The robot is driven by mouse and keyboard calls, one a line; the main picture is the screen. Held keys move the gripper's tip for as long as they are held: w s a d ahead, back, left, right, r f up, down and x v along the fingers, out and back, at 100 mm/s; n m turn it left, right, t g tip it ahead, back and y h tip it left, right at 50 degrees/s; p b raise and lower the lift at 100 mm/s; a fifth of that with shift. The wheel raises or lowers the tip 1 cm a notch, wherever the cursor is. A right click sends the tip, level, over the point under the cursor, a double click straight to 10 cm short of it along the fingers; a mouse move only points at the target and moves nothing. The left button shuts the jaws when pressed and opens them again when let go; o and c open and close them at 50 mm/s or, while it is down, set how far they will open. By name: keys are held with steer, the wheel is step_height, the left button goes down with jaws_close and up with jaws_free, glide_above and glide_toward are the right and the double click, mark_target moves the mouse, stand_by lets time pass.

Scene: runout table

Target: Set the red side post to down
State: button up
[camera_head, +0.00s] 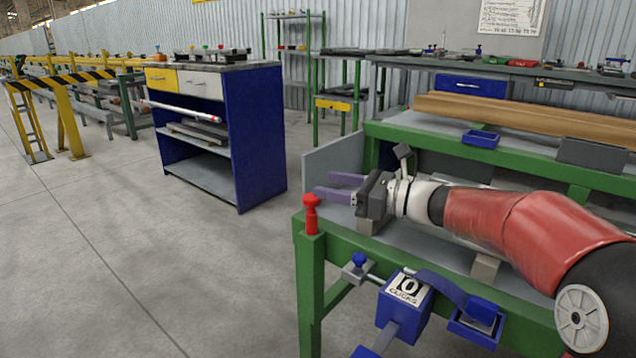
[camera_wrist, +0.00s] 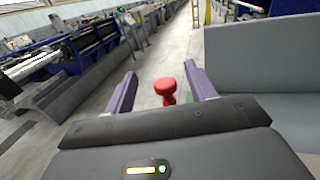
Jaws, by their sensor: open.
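The red side post (camera_head: 311,215) stands upright on the near left corner of the green table frame (camera_head: 420,208) in the head view. It has a rounded knob on top of a narrower neck. In the wrist view the red post (camera_wrist: 166,91) shows between the two purple fingers. My gripper (camera_head: 335,187) is open and empty, pointing left, close to the post's top in the head view; its fingertips also show in the wrist view (camera_wrist: 162,84). The post's lower part is partly hidden by the gripper body in the wrist view. I cannot tell whether a finger touches it.
A blue counter box (camera_head: 403,300) and a blue knob (camera_head: 359,259) sit on the table's front. A small blue tray (camera_head: 477,322) is right of them. A grey upright panel (camera_head: 333,152) stands behind my gripper. Open floor (camera_head: 140,270) lies to the left.

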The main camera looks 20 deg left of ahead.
steer(key=d, duration=0.3)
steer(key=shift+s, duration=0.2)
steer(key=s+d+f+n+h+p, duration=0.1)
steer(key=s+d+f+n+h, duration=0.2)
steer(key=s, duration=0.4)
steer(key=s+d+f+n+h+p, duration=0.1)
steer(key=s+d+f+n+h, duration=0.1)
steer(key=s+d+n+h, duration=0.25)
steer(key=s+d+f+n+t+h+p, duration=0.1)
steer(key=s+d+f+n+h, duration=0.1)
steer(key=s+d+n+h, duration=0.3)
steer(key=s+d+f+n+t+h+p, duration=0.1)
steer(key=s+d+n+h, duration=0.4)
steer(key=s+d, duration=0.5)
steer(key=d+f+n+t, duration=0.1)
steer(key=d+f+n, duration=0.1)
steer(key=d, duration=0.1)
steer(key=shift+s+d+f, duration=0.3)
steer(key=shift+s+d, duration=0.05)
